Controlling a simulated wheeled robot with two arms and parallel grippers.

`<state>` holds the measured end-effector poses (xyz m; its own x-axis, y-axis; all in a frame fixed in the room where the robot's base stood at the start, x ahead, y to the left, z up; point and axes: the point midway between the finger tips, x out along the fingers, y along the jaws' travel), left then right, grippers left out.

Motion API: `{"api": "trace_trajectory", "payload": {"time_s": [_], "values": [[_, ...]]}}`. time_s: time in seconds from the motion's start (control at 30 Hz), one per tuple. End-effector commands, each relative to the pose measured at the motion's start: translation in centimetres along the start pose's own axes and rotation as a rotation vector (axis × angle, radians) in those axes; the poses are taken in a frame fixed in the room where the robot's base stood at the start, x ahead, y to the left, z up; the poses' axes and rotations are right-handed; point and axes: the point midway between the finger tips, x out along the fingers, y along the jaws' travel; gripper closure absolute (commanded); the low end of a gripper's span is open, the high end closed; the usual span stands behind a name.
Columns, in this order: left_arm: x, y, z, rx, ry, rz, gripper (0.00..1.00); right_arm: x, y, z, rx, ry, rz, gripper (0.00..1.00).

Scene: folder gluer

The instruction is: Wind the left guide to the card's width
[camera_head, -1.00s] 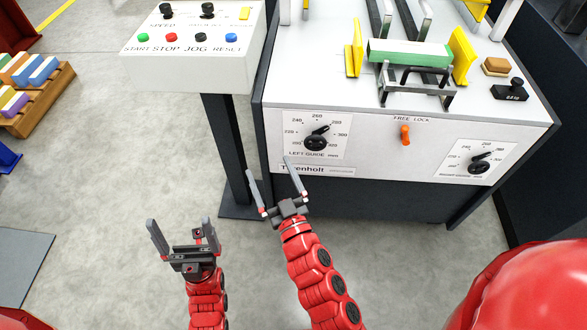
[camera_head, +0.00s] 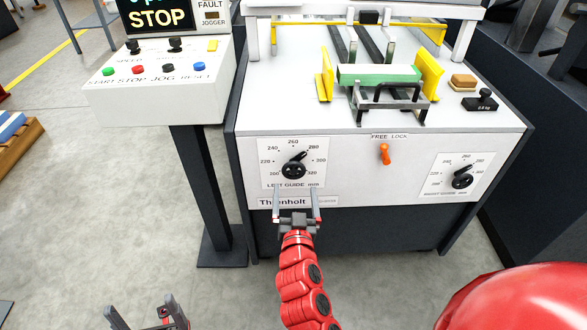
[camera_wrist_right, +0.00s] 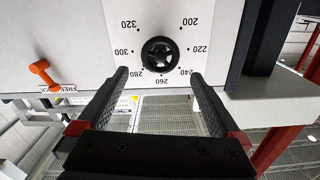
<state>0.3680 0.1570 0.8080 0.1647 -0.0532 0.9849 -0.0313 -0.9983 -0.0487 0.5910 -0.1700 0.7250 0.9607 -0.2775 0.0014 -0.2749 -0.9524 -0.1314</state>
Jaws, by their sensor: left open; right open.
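The left guide dial has a black hand knob (camera_head: 294,169) on the machine's white front panel, its pointer near 280. It also shows upside down in the right wrist view (camera_wrist_right: 160,53). My right gripper (camera_head: 297,196) is open just below and in front of the knob, with its fingers apart and nothing between them; the wrist view shows the fingers (camera_wrist_right: 157,85) short of the knob. My left gripper (camera_head: 147,318) is open and empty at the bottom edge, partly cut off. The yellow left guide (camera_head: 325,86) stands beside the green card stack (camera_head: 378,75) on the machine top.
The right yellow guide (camera_head: 431,73) stands on the stack's other side. An orange free lock lever (camera_head: 384,153) and the right guide knob (camera_head: 462,181) are on the front panel. The control console (camera_head: 160,85) stands at left. A black weight (camera_head: 481,102) lies on top.

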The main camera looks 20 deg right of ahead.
Motion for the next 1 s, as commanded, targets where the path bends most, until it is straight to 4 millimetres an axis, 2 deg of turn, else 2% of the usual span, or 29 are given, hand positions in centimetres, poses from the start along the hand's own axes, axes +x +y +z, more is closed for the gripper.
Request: {"api": "trace_trajectory", "payload": {"time_s": [0.03,0.2,0.4,0.57,0.8,0.87,1.0], "values": [[0.4,0.0,-0.1,0.000,0.000,0.000,0.00,1.4,0.1,-0.3,-0.002,0.002,0.004,0.00],[0.7,0.0,-0.1,0.000,0.000,0.000,0.00,5.1,0.0,-0.1,-0.003,0.000,0.003,0.00],[0.9,0.0,-0.1,0.000,0.000,0.000,0.00,7.8,-0.1,0.0,-0.002,0.000,-0.001,0.00],[0.9,-0.1,-0.1,0.000,0.000,0.000,0.00,8.7,0.0,0.1,-0.001,-0.001,0.000,0.00],[0.9,-0.1,-0.1,0.000,0.000,0.000,0.00,8.8,0.0,0.1,-0.001,-0.001,-0.001,0.00],[0.9,-0.1,-0.1,0.000,0.000,0.000,0.00,8.8,0.0,0.1,-0.001,-0.001,-0.001,0.07],[0.9,-0.1,-0.1,0.000,0.000,0.000,0.00,8.7,0.0,0.1,-0.001,-0.001,-0.001,0.32]]}}
